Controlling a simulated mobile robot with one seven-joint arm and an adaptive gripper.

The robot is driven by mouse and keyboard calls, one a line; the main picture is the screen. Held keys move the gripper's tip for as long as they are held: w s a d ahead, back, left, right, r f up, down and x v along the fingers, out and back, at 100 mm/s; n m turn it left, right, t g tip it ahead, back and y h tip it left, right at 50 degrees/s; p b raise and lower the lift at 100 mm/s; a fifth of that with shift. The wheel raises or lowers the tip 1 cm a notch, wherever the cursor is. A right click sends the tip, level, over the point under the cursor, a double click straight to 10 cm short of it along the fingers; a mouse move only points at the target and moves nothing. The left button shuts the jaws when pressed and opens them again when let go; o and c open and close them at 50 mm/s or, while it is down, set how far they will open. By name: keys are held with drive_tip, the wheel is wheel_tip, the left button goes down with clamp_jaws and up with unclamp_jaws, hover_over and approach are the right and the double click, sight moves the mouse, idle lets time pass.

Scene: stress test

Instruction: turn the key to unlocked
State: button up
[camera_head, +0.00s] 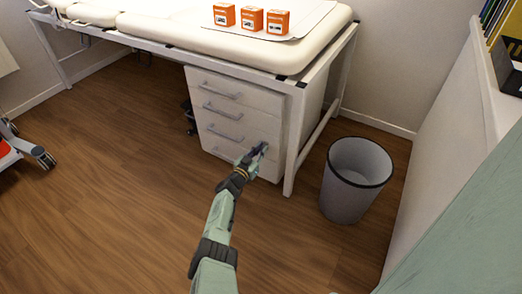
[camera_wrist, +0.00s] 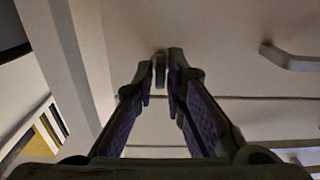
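In the wrist view a small dark upright piece, which looks like the key (camera_wrist: 159,69), stands out from a pale drawer front. My gripper (camera_wrist: 160,72) has one finger on each side of it, with narrow gaps visible, so the fingers look partly open around it, not clamped. The key's lock and its turn angle are hard to make out. In the head view my gripper (camera_head: 258,153) is at the lower right of the white drawer cabinet (camera_head: 262,97), and it hides the key there.
A white leg of the couch frame (camera_head: 294,150) stands close to the right of my gripper. A grey waste bin (camera_head: 345,203) stands farther right. Orange boxes (camera_head: 251,20) sit on the couch above. A drawer handle (camera_wrist: 290,58) shows at right.

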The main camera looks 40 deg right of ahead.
drive_tip(key=o, duration=0.3)
drive_tip(key=shift+a, duration=0.1)
drive_tip(key=shift+v, duration=3.65)
drive_tip(key=shift+r, duration=0.1)
